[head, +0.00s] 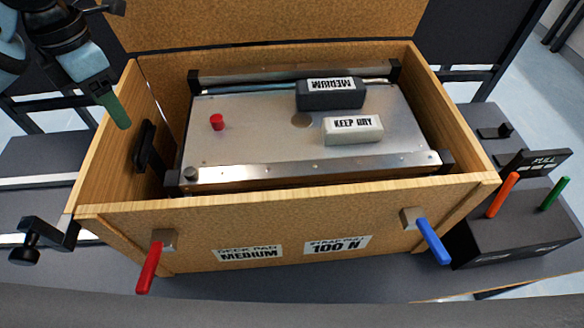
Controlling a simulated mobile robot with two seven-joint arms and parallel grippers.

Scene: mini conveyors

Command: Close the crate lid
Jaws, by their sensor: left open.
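A wooden crate (300,196) stands in the middle of the head view with its top open. Its lid (270,22) is raised at the back, and the lid's upper part runs out of view. Inside the crate lies a small conveyor with a metal deck (260,135). A dark block (330,94) labelled MEDIUM and a white block (353,130) labelled KEEP DRY rest on the deck. My left gripper (114,110) is at the upper left, beside the crate's left wall and apart from the lid. It is open and appears empty. My right gripper is not in view.
A red handle (150,268) and a blue handle (433,242) stick out from the crate's front. A black crank (40,242) sits at the left front corner. A dark box (515,220) with orange and green levers stands close on the right.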

